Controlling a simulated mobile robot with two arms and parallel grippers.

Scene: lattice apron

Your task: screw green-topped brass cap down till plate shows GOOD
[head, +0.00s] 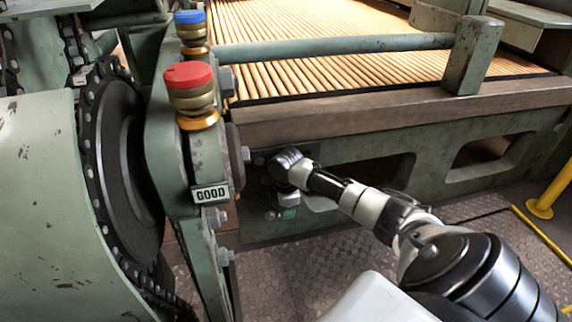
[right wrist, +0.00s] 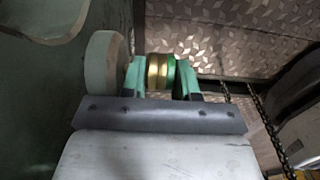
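The green-topped brass cap (right wrist: 158,72) shows in the right wrist view between the two fingers of my right gripper (right wrist: 160,82). Its brass bands face the camera and its bright green part is on the right. The fingers appear to touch it on both sides. In the head view my right gripper (head: 284,205) is low beside the green machine frame, and I cannot make out the cap there. A small plate (head: 211,193) on the green post reads GOOD. My left gripper is not in view.
A red-topped brass cap (head: 190,88) and a blue-topped one (head: 191,30) stand on the post above the plate. A large chain wheel (head: 118,160) is at left. The slatted apron (head: 330,70) lies behind a wooden beam (head: 400,112). A yellow post (head: 545,200) stands at right.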

